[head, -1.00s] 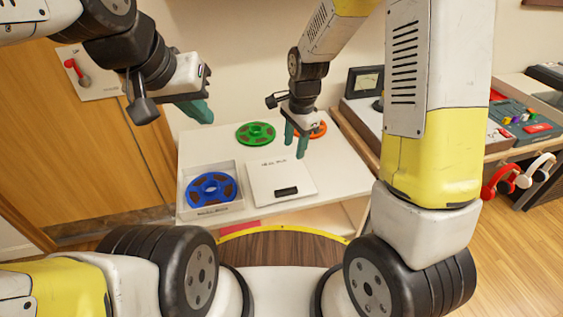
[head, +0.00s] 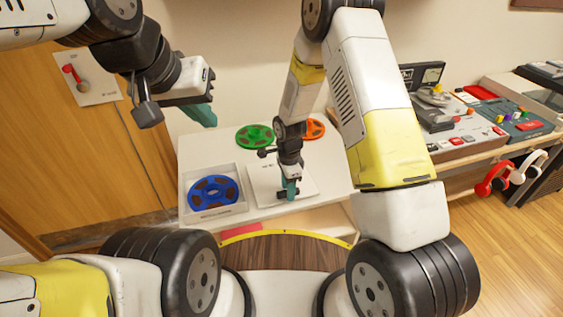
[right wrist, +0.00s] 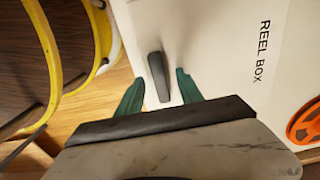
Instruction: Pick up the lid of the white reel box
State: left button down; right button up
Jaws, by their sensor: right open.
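The white lid (head: 265,178) lies flat on the white table beside the open box with the blue reel. In the right wrist view the lid (right wrist: 215,45) shows the words REEL BOX and a dark bar handle (right wrist: 158,76). My right gripper (head: 290,191) is over the lid's near part, pointing down. In the wrist view its green fingers (right wrist: 158,90) are apart, one on each side of the handle, holding nothing; whether they touch it I cannot tell. In the head view the gripper hides the handle. My left gripper (head: 203,115) hangs left of the table; its opening is unclear.
The open box (head: 240,200) with the blue reel (head: 213,192) stands left of the lid. A green reel (head: 254,137) and an orange reel (head: 314,129) lie at the table's back. A console (head: 460,125) stands to the right. The table's front edge is close to the lid.

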jog(key=shift+f, duration=0.25)
grip_shut()
jog(key=shift+r, duration=0.15)
